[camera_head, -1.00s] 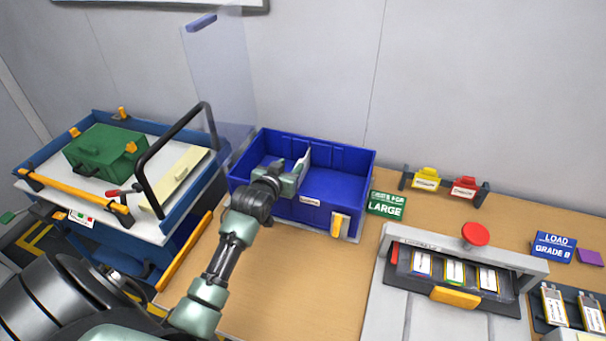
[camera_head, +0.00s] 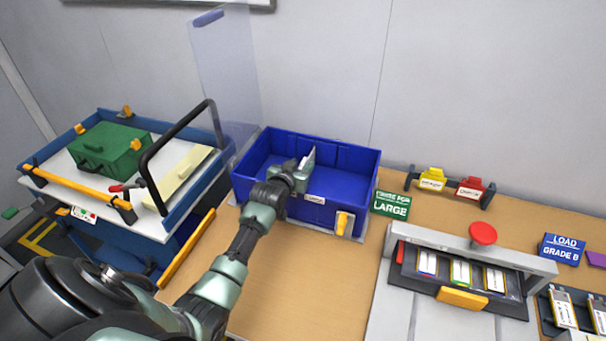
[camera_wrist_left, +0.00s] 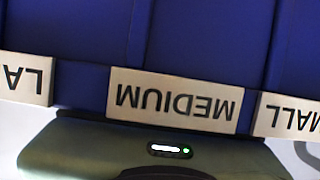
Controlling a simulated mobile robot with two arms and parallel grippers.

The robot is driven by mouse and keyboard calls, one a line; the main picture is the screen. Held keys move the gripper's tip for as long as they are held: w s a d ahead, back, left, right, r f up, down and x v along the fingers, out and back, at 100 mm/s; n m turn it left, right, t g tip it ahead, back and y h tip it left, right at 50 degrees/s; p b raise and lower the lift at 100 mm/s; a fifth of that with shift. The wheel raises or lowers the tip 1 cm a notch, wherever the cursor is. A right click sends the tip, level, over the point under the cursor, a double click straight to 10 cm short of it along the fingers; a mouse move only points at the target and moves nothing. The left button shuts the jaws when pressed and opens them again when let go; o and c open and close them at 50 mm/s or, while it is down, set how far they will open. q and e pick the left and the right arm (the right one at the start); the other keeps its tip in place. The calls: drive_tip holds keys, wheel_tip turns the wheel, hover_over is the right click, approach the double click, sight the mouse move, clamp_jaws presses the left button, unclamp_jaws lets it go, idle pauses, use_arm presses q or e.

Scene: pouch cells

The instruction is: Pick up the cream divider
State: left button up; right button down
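A cream slab (camera_head: 186,174) with a raised ridge lies flat on the cart at the left, partly behind a black hoop handle. The left gripper (camera_head: 304,167) is far from this slab, at the blue bin (camera_head: 345,196), reaching over its front wall. A pale upright panel (camera_head: 309,155) shows at the gripper's tip. I cannot tell whether it is held or part of the gripper. The fingers are hidden. The left wrist view shows a blue ribbed surface (camera_wrist_left: 200,35) close by, with a MEDIUM label (camera_wrist_left: 175,100) upside down. The right gripper is not in view.
The cart (camera_head: 66,157) also carries a green box (camera_head: 108,150). A clear panel (camera_head: 225,75) stands left of the bin. A green LARGE sign (camera_head: 391,204) and a press with a red button (camera_head: 483,233) are to the right. Bare bench lies before the bin.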

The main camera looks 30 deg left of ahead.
use_arm(q)
drive_tip(key=shift+w+a+f, duration=0.15)
drive_tip(key=shift+w+f, duration=0.1)
drive_tip(key=shift+w, duration=0.2)
clamp_jaws()
drive_tip(key=shift+s, duration=0.1)
idle(1.0)
